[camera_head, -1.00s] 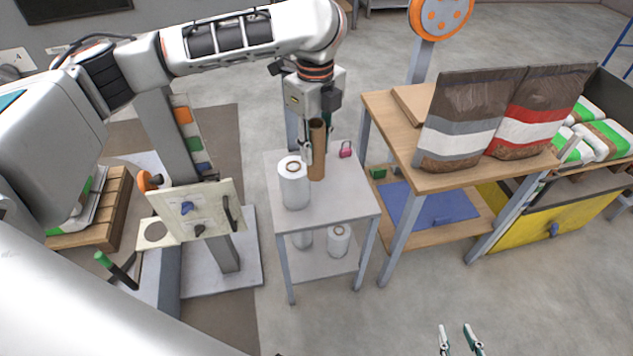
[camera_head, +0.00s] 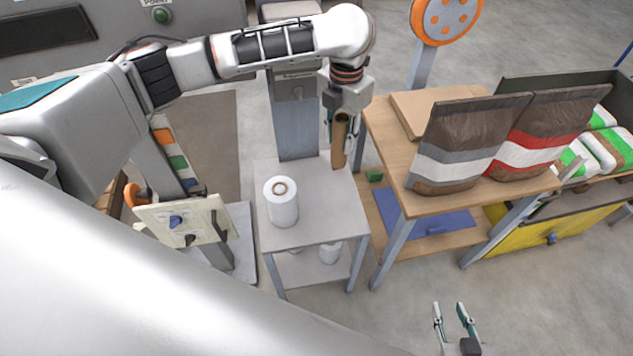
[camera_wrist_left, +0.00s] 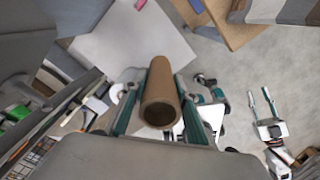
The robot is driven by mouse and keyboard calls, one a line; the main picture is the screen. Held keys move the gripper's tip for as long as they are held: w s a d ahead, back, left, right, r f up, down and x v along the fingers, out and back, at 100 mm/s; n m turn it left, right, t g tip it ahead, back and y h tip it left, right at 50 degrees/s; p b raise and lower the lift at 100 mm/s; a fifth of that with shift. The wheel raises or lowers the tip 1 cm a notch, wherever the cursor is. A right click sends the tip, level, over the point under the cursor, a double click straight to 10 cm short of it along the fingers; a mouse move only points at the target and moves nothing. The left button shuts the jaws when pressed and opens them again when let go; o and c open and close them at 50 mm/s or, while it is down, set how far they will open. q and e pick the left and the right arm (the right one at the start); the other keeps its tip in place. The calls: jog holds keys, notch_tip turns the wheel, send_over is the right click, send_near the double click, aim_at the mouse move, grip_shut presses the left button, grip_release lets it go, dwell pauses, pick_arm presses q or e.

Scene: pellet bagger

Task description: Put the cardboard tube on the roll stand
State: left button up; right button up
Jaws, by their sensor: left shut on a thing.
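The brown cardboard tube (camera_head: 340,148) is upright in my left gripper (camera_head: 339,122). The tube appears at the far right corner of a small grey table (camera_head: 318,205); I cannot tell whether its lower end touches anything. In the left wrist view, the tube (camera_wrist_left: 160,98) lies between the two green-edged fingers, its open end facing the camera. A white roll with a brown core (camera_head: 284,205) stands upright on the grey table. I cannot pick out the roll stand for certain. My right gripper (camera_head: 449,314) is open and empty at the lower right, low over the floor.
A wooden bench (camera_head: 410,195) with two brown bags (camera_head: 460,145) stands close to the right of the grey table. A control panel (camera_head: 183,219) stands to its left. A grey column (camera_head: 297,125) rises behind the table. White rolls (camera_head: 330,253) sit on the lower shelf.

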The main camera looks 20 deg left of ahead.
pick_arm(q)
jog(key=shift+r, duration=0.1)
jog(key=shift+w+f, duration=0.15)
jog(key=shift+f, duration=0.2)
jog(key=shift+f+b, duration=1.95)
jog(key=shift+f, duration=7.7)
jog(key=shift+f, duration=0.2)
jog(key=o, duration=1.1)
